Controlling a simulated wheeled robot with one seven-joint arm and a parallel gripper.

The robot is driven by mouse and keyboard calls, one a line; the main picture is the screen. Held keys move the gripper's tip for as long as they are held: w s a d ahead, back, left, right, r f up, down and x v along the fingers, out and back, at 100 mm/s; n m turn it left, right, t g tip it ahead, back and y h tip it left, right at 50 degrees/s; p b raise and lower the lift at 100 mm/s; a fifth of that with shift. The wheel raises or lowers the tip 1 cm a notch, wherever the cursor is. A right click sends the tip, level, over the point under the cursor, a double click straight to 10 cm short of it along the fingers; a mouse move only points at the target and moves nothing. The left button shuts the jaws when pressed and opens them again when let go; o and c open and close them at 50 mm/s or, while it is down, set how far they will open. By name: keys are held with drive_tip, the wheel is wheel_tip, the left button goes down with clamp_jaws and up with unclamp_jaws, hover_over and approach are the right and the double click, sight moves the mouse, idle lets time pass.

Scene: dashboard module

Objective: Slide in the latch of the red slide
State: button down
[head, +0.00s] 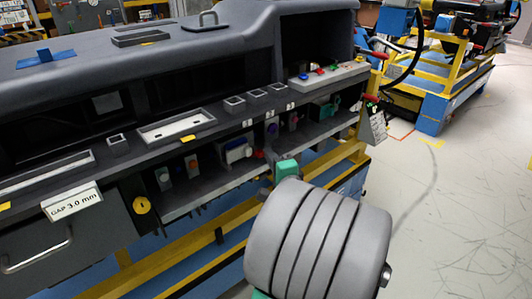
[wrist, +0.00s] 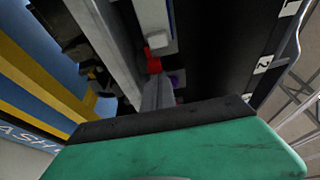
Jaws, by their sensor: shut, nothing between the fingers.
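The red slide (wrist: 153,62) shows in the wrist view as a small red part beside a white-grey block (wrist: 155,18). A small red spot (head: 259,154) on the lower shelf in the head view appears to be the same part. My gripper (wrist: 157,82) is shut and empty, its grey fingers pointing at the red part and close to it. I cannot tell whether they touch. In the head view, the teal part of my gripper (head: 287,168) is at the shelf's front edge, right of the red spot. The latch's exact position is too small to tell.
The dark dashboard (head: 200,62) has an upper ledge above the shelf. A white-and-blue module (head: 237,150) stands on the shelf left of the red spot. A yellow frame rail (head: 200,277) runs below. Open floor (head: 465,215) lies at the right.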

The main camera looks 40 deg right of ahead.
drive_tip(key=shift+a+f, duration=0.1)
drive_tip(key=shift+a, duration=0.1)
drive_tip(key=d+b, duration=0.1)
drive_tip(key=d, duration=0.2)
drive_tip(key=shift+d+f, duration=0.1)
drive_tip(key=shift+d, duration=0.15)
drive_tip(key=shift+s+d, duration=0.45)
drive_tip(key=shift+s, duration=0.35)
drive_tip(key=v, duration=0.8)
drive_tip(key=shift+s+a+r+p, duration=0.2)
drive_tip(key=shift+s+a+p, duration=0.05)
drive_tip(key=shift+a+p, duration=0.15)
